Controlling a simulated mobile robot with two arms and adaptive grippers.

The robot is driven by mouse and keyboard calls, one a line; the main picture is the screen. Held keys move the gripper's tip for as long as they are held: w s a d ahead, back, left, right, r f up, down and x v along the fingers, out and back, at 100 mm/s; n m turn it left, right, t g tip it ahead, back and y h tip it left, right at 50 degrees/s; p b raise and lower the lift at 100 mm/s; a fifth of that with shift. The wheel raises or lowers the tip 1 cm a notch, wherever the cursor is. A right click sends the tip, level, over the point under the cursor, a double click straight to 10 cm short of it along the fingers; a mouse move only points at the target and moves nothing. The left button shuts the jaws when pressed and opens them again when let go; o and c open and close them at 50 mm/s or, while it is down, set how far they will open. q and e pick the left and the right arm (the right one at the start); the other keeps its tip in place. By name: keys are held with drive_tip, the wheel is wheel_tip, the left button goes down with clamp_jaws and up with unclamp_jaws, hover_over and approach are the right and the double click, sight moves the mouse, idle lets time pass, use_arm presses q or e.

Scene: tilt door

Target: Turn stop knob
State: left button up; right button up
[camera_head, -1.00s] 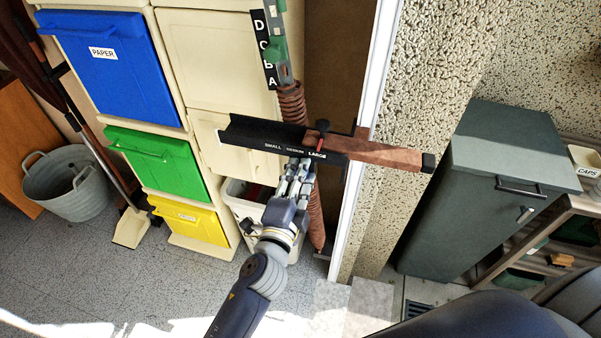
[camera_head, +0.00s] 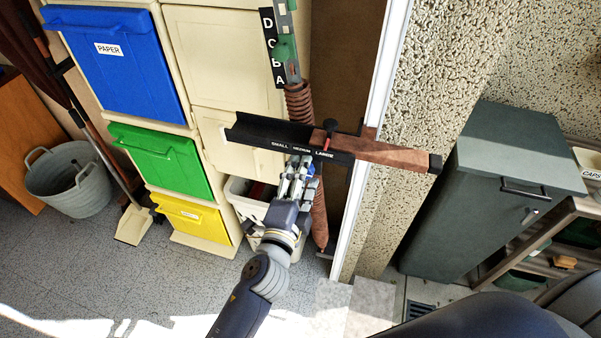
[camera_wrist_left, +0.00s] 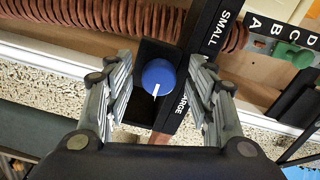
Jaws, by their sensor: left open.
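The stop knob is a round blue knob (camera_wrist_left: 159,77) with a white pointer line, on the black sliding rail (camera_head: 262,131) marked SMALL, MEDIUM, LARGE. In the left wrist view the knob sits between the fingers, which are apart on either side of it without visible contact. The white line points down in that view, near the word LARGE. My left gripper (camera_head: 296,178) is open just below the rail in the head view, where the knob shows only as a bit of blue (camera_head: 311,169) beside the fingers. My right gripper is not in view.
A brown bar (camera_head: 392,154) runs out right from the rail past the white door frame (camera_head: 374,110). A spring-wound post (camera_head: 299,102) with an A to D scale stands behind. Blue (camera_head: 122,62), green (camera_head: 164,160) and yellow (camera_head: 192,218) bins are at left. A grey-green cabinet (camera_head: 497,185) stands right.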

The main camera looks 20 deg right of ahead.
use_arm(q)
drive_tip(key=v, duration=1)
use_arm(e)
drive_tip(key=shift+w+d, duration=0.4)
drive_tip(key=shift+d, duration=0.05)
use_arm(q)
drive_tip(key=shift+s+a, duration=0.2)
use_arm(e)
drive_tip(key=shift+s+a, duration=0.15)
